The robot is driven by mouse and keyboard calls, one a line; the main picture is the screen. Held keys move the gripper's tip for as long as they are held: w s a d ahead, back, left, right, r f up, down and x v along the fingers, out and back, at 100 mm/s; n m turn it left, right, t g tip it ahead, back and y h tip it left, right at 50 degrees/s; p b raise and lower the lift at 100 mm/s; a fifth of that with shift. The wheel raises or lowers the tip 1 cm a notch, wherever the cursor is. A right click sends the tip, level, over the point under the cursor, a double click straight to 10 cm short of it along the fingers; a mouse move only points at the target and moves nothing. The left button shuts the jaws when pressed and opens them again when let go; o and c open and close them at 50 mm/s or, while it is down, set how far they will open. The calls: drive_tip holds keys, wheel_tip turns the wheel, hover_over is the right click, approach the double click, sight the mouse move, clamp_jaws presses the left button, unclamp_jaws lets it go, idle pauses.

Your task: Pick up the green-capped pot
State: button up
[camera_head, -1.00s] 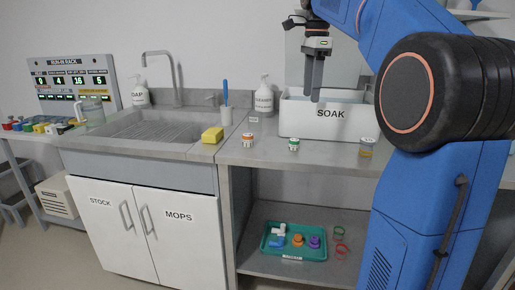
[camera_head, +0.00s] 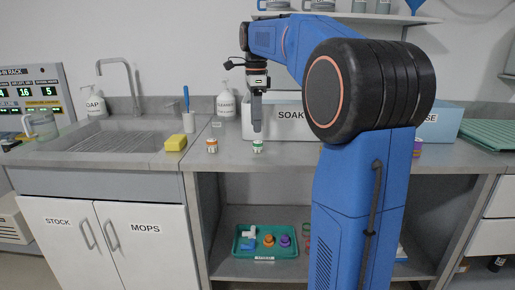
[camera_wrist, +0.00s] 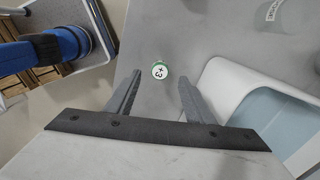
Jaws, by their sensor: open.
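The green-capped pot (camera_head: 258,146) is a small white pot standing upright on the grey counter, near its front edge. In the wrist view its round top (camera_wrist: 160,70) shows a green rim and a dark mark on white, beyond the fingertips and about midway between them. My gripper (camera_head: 257,128) points down above the pot, apart from it. In the wrist view my gripper (camera_wrist: 158,84) is open, with nothing between its two fingers.
An orange-capped pot (camera_head: 212,146) stands to the left of the green-capped one. The white SOAK bin (camera_head: 285,124) stands close behind. A yellow sponge (camera_head: 176,142) lies by the sink. A teal tray (camera_head: 265,253) with small parts sits on the lower shelf.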

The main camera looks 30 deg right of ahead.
sight(258, 142)
drive_tip(key=shift+s+d+f, duration=0.1)
drive_tip(key=shift+d+f, duration=0.05)
drive_tip(key=shift+f, duration=1.5)
drive_tip(key=shift+d+f, duration=0.15)
drive_tip(key=shift+f, duration=1.45)
drive_tip(key=c, duration=1.1)
